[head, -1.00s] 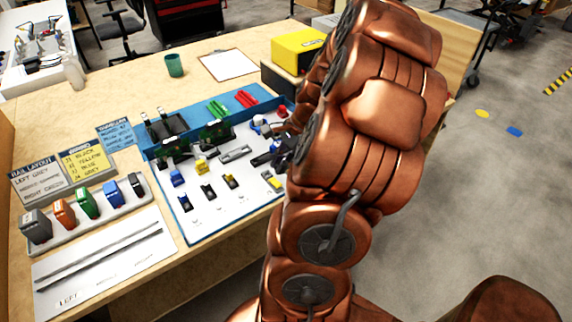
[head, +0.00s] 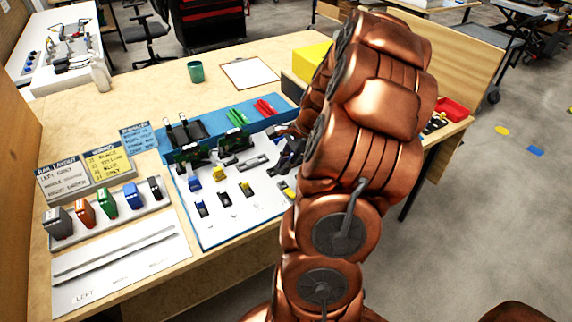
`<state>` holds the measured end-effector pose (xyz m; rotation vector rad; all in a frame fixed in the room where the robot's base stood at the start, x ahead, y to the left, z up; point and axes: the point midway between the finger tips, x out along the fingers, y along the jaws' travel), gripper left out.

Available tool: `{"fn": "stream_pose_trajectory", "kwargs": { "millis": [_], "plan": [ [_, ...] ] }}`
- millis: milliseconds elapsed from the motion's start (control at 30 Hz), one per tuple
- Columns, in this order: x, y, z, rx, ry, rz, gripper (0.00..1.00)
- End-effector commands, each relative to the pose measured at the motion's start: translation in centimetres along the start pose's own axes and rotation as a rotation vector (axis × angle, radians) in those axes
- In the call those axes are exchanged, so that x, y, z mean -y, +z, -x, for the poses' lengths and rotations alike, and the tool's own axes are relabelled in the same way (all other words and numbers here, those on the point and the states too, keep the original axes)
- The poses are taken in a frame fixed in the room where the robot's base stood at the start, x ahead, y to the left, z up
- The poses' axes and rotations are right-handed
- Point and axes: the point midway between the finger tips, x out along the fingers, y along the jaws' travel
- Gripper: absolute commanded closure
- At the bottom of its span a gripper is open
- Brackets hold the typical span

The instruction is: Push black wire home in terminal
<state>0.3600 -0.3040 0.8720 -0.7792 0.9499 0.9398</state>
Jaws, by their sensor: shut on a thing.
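My gripper (head: 287,155) is dark and small in the head view, at the right part of the white work board (head: 226,222). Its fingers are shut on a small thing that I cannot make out. My copper arm covers the board's right edge. I cannot pick out the black wire or the terminal opening at this size. Two dark assemblies with green parts (head: 190,157) stand towards the back of the board. A grey bracket (head: 252,163) lies just left of my gripper. Small blue (head: 194,184), yellow (head: 219,173) and black (head: 225,199) pieces stand at the front.
A tray on the left holds grey (head: 58,222), orange (head: 84,214), green, blue and black blocks. Label cards (head: 105,165) stand behind it. A sheet with two grey rails (head: 120,255) lies in front. A green cup (head: 195,72), clipboard (head: 249,73) and red bin (head: 454,108) are farther off.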

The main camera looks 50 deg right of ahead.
Motion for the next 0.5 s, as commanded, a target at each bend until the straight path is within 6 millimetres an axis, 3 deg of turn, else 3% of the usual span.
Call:
{"fn": "stream_pose_trajectory", "kwargs": {
  "millis": [500],
  "plan": [
    [0.17, 0.01, 0.16, 0.0, 0.034, 0.002, 1.0]
  ]
}}
